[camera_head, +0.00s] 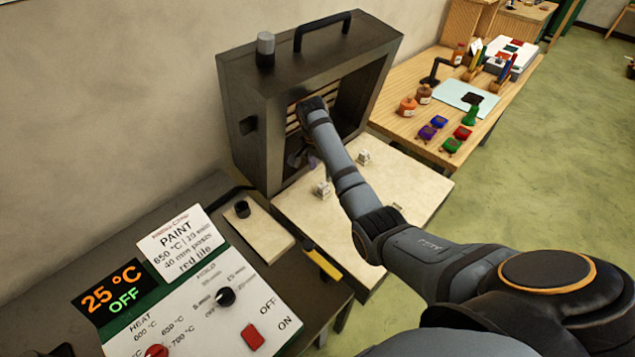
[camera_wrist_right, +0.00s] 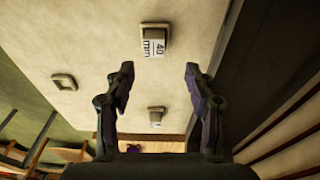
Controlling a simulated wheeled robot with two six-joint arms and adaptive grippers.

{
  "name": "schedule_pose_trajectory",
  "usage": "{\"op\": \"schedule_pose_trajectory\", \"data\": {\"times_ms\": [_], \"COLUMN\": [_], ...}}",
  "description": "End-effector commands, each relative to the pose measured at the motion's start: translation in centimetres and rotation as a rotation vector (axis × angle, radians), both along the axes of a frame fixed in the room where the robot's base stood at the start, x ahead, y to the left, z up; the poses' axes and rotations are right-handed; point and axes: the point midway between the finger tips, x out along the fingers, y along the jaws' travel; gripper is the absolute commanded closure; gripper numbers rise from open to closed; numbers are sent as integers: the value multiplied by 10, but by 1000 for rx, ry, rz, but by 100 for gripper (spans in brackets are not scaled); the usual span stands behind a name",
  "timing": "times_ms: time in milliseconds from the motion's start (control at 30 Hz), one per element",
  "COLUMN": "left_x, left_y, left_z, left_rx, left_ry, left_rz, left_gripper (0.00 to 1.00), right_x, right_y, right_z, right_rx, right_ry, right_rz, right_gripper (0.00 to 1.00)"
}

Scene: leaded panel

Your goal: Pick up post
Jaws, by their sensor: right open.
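Small pale square posts stand on the cream kiln shelf (camera_head: 300,210) in front of the open kiln. In the head view one post (camera_head: 323,189) is left of my right arm and another post (camera_head: 363,157) is right of it. In the right wrist view a post marked "40 mm" (camera_wrist_right: 155,42) is at the top, one (camera_wrist_right: 63,82) is at the left and one (camera_wrist_right: 155,115) is lower in the middle. My right gripper (camera_wrist_right: 160,72) is open and empty, its fingers apart above the shelf. In the head view my arm partly hides it at the kiln mouth. My left gripper is out of view.
The grey kiln (camera_head: 243,118) stands close beside the gripper. A control panel (camera_head: 210,310) reads 25 °C, OFF; a card (camera_head: 177,240) mentions 40 mm posts. A wooden table (camera_head: 490,105) with jars and coloured pieces is at the right. Bare shelf surrounds the posts.

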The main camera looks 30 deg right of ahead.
Motion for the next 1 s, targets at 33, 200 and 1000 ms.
{"op": "schedule_pose_trajectory", "data": {"times_ms": [33,200,1000], "left_x": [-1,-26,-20], "left_y": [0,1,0], "left_z": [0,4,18], "left_rx": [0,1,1], "left_ry": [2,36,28], "left_rz": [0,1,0], "left_gripper": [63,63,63], "right_x": [0,-1,2], "right_y": [0,-2,-5], "right_z": [-1,-16,-76], "right_rx": [0,1,0], "right_ry": [2,5,-1], "right_rz": [-1,0,3], "right_gripper": [45,45,53]}}
